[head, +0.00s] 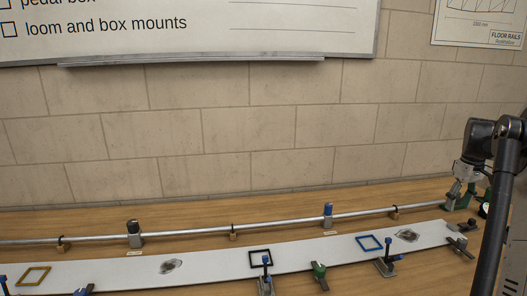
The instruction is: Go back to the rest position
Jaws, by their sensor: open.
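My gripper (462,190) is at the right edge of the head view, hanging down from my dark arm. It is open and appears empty. It is over or in front of the right end of a long metal tube (285,219), near a green part (449,203). At this size I cannot tell whether the fingers touch anything. My arm hides part of the bench there.
A long pale strip (215,262) lies along the wooden bench with a yellow frame (34,276), a black frame (261,258) and a blue frame (369,243) on it. Several clamps stand along its edge, one green-topped (319,270). A block wall (230,130) stands behind.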

